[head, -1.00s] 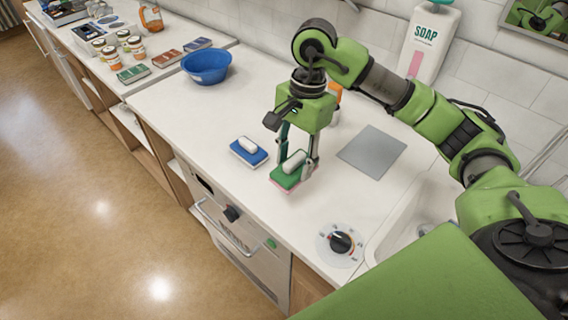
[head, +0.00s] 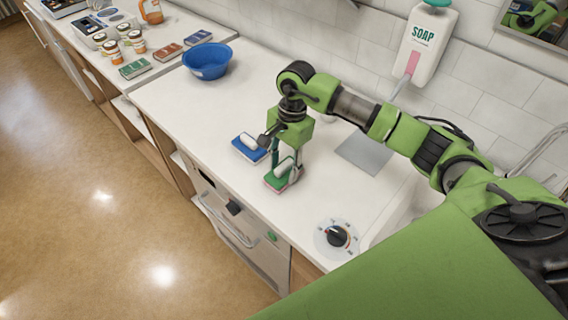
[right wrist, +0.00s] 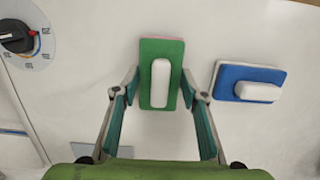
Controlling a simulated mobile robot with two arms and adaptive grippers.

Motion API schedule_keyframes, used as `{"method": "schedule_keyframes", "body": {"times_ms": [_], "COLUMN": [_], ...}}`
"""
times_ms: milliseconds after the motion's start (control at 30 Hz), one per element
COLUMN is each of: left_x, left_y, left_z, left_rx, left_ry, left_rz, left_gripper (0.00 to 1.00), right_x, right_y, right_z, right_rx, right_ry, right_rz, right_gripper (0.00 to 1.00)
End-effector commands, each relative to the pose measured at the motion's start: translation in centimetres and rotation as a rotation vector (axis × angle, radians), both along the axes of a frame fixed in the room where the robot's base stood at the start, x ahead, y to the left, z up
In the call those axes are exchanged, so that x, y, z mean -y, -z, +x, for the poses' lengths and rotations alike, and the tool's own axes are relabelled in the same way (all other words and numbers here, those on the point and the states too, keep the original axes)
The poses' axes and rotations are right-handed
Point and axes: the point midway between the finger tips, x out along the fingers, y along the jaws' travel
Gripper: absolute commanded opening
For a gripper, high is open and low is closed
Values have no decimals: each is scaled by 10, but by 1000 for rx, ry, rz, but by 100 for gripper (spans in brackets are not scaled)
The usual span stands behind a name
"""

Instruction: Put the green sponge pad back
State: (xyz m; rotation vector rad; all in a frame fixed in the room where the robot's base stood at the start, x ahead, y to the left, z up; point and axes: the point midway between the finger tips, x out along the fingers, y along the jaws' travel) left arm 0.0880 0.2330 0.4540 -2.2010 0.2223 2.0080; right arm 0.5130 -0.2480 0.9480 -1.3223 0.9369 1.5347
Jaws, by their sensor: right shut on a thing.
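The green sponge pad (head: 273,183) has a white handle on top and a pink underside. It is near the front edge of the white counter in the head view. My right gripper (head: 286,171) points down over it and is shut on it, one finger on each side. In the right wrist view the green pad (right wrist: 161,55) lies between the two fingertips (right wrist: 160,82). I cannot tell whether its underside touches the counter. My left gripper is not in view.
A blue pad with a white handle (head: 243,152) lies close beside the green one. A grey mat (head: 364,154) lies behind to the right, partly behind my arm. A dial (head: 336,238) is at the front right. A blue bowl (head: 207,63) stands farther left, with clear counter between.

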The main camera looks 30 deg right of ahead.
Motion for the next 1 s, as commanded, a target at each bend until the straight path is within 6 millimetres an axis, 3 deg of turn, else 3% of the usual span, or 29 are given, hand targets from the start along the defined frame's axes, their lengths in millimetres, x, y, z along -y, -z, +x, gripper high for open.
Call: {"method": "schedule_keyframes", "body": {"times_ms": [167,200,233,267,733,1000], "left_x": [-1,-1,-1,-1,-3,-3], "left_y": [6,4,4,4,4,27], "left_z": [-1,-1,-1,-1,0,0], "left_rx": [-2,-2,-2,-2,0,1], "left_ry": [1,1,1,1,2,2], "left_rz": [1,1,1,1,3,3], "left_gripper": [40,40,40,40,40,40], "right_x": [0,0,0,0,1,10], "right_y": [4,3,3,3,-5,-60], "right_z": [0,0,0,0,1,5], "right_rx": [0,0,0,0,3,6], "right_ry": [0,0,0,0,0,2], "right_rz": [0,0,0,0,0,-1], "right_gripper": [19,47,55,56,56,56]}}
